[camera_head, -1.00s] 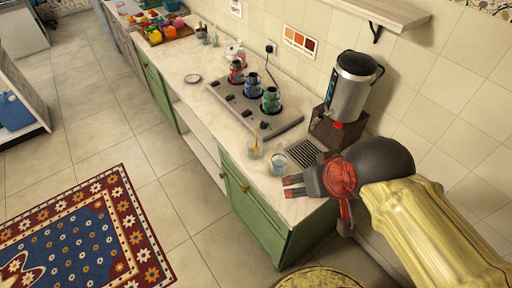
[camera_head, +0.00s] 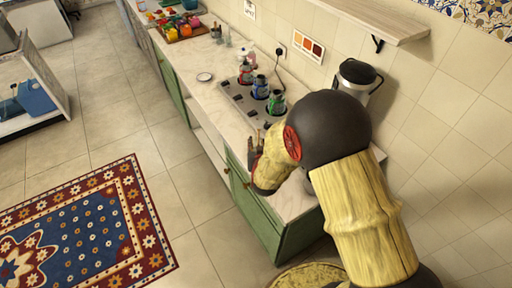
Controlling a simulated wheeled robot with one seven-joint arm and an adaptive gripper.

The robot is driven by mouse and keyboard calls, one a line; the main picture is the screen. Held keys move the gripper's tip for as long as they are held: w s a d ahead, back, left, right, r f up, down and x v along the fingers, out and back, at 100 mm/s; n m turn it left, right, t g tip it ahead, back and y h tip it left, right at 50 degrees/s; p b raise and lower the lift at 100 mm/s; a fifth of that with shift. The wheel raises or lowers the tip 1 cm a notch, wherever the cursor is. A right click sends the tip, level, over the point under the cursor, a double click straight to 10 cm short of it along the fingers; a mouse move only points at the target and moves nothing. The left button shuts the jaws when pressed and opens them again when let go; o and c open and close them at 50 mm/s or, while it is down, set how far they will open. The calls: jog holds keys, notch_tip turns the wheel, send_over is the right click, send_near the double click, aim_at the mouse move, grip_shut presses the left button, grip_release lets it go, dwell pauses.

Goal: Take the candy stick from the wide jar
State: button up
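My gripper (camera_head: 254,154) is over the green counter's worktop, near its front edge, and mostly hidden behind my own arm. Only a small dark and reddish part of it shows, so I cannot tell whether its fingers are open or holding anything. A thin, tan upright piece (camera_head: 267,127) shows just beyond it; it may be the candy stick, but it is too small to be sure. The wide jar is hidden or too unclear to make out behind my gripper and arm.
A small saucer (camera_head: 205,77) and a tray of colored items (camera_head: 180,34) lie farther back; bare worktop (camera_head: 213,100) runs between.

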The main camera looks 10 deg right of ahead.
jog(key=shift+t, duration=0.3)
jog(key=x, duration=0.2)
jog(key=f+x, duration=0.1)
jog(key=x, duration=0.2)
jog(key=d+x, duration=0.1)
jog(key=x, duration=0.2)
jog(key=shift+s+f+b, duration=0.2)
jog(key=shift+s+b, duration=0.05)
jog(key=shift+b, duration=0.05)
jog(key=shift+c, duration=0.2)
grip_shut()
